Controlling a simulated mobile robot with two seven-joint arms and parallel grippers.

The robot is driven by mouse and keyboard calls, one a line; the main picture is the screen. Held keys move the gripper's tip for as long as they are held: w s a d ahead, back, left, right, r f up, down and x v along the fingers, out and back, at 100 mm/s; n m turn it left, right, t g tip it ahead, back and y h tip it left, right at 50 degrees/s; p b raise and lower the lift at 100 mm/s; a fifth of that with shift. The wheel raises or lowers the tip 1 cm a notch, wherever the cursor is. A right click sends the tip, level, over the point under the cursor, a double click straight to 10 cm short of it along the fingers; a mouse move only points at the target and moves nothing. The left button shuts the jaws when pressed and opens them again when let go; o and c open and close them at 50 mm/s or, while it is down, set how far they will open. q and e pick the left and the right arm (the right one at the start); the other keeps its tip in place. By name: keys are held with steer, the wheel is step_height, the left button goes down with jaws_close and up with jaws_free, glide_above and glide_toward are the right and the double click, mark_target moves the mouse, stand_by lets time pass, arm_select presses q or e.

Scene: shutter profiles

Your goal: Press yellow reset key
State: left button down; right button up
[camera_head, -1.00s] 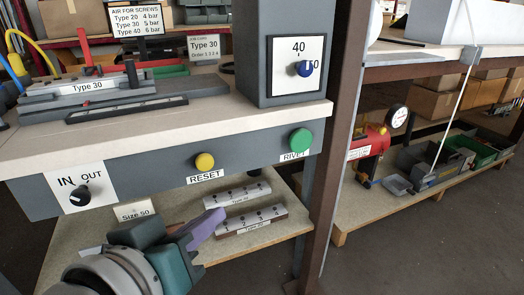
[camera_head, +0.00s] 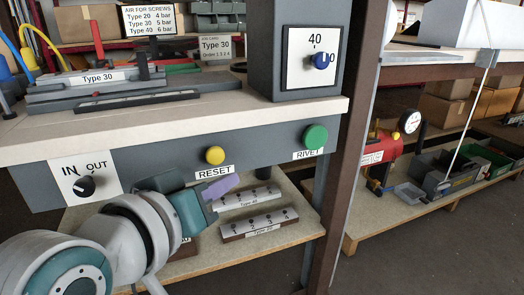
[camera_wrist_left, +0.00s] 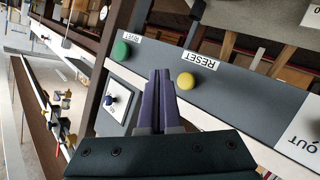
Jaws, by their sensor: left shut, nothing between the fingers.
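The yellow reset key (camera_head: 215,155) is a round button on the grey front panel, above the RESET label. It also shows in the left wrist view (camera_wrist_left: 186,81), just right of the fingertips. My left gripper (camera_head: 232,181) has purple fingers, shut and empty, a little below and right of the key in the head view. In the left wrist view the closed fingers (camera_wrist_left: 160,72) point at the panel between the yellow key and the green one. A gap to the panel seems to remain, but its size is hard to judge. My right gripper is not in view.
The green RIVET button (camera_head: 315,137) is right of the yellow key. An IN/OUT knob (camera_head: 84,186) is at the panel's left. The worktop (camera_head: 150,124) overhangs above. A lower shelf (camera_head: 290,233) with numbered profile blocks (camera_head: 258,224) lies below my gripper.

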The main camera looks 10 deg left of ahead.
mark_target(214, 165)
arm_select(q)
steer(key=w+a, duration=0.2)
steer(key=w, duration=0.1)
steer(key=shift+w+a+b, duration=0.15)
steer(key=shift+w+b, duration=0.05)
steer(key=shift+b, duration=0.1)
stand_by(1.9)
steer(key=shift+w+a, duration=0.25)
steer(key=shift+w, duration=0.1)
steer(key=shift+w+a, duration=0.4)
steer(key=shift+w, duration=0.1)
stand_by(0.9)
stand_by(0.3)
steer(key=shift+s+d+r+p, duration=0.2)
steer(key=shift+s+d+p, duration=0.3)
steer(key=shift+s+p, duration=0.25)
steer(key=shift+d+f, duration=0.1)
